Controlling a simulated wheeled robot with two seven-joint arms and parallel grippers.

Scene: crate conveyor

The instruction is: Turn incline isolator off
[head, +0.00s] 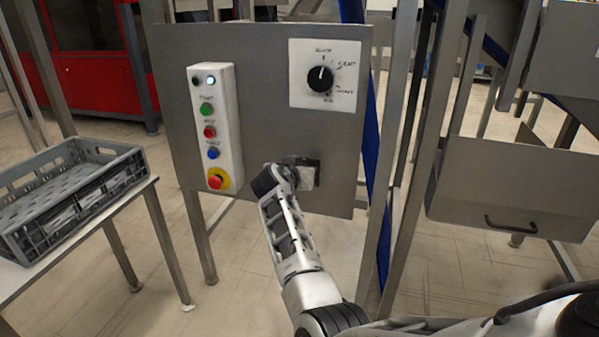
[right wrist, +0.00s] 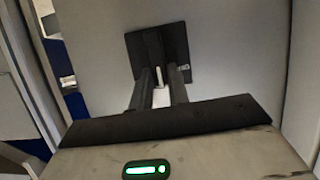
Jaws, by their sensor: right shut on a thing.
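The incline isolator (head: 316,167) is a dark square switch low on the grey panel, largely covered by my right gripper (head: 303,177) in the head view. In the right wrist view the isolator's black plate (right wrist: 143,48) is at top centre, slightly tilted in the picture. My right gripper (right wrist: 160,76) points at it, its two dark fingers close on either side of a small pale handle (right wrist: 157,77). The gripper is shut on this handle. The handle's exact angle is hard to tell. My left gripper is not in view.
The grey panel (head: 265,110) also carries a white button box (head: 233,120) with a red emergency stop (head: 215,181), and a black rotary dial (head: 320,78). A grey crate (head: 100,200) sits on a table at left. A metal bin (head: 510,185) and posts stand at right.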

